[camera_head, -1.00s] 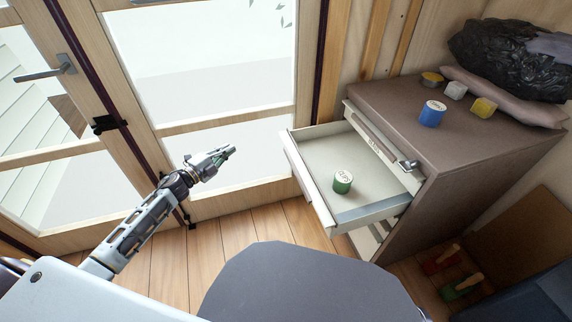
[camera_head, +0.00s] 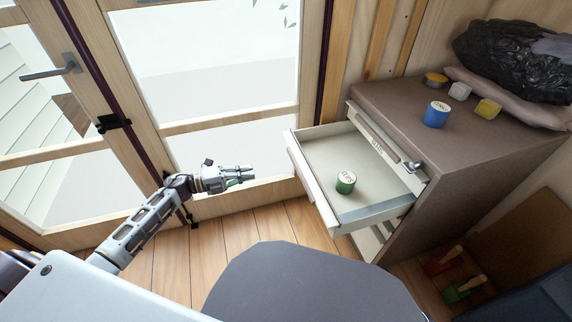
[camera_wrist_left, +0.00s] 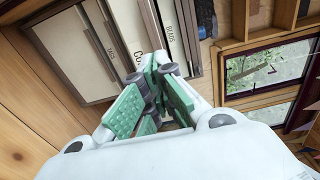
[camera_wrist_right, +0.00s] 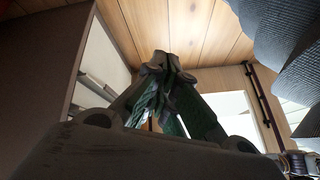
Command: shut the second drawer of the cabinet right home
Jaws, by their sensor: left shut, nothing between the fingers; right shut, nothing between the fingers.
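The brown cabinet (camera_head: 448,135) stands at the right in the head view. One of its upper drawers (camera_head: 318,194) is pulled well out, with a green spool-like can (camera_head: 345,182) inside. A narrow labelled front (camera_head: 375,141) with a metal handle lies just above it, close to the cabinet. My left gripper (camera_head: 250,175) is shut and empty, left of the open drawer's front and apart from it. In the left wrist view the shut fingers (camera_wrist_left: 160,66) point toward labelled drawer fronts (camera_wrist_left: 93,48). My right gripper (camera_wrist_right: 168,62) is shut and empty; it is not in the head view.
On the cabinet top are a blue can (camera_head: 436,114), several small blocks and a dark crumpled bag (camera_head: 515,60). Red and green tools (camera_head: 462,287) lie low at the right. A glazed door (camera_head: 215,90) stands behind my left arm. Wooden floor (camera_head: 262,226) shows below the drawer.

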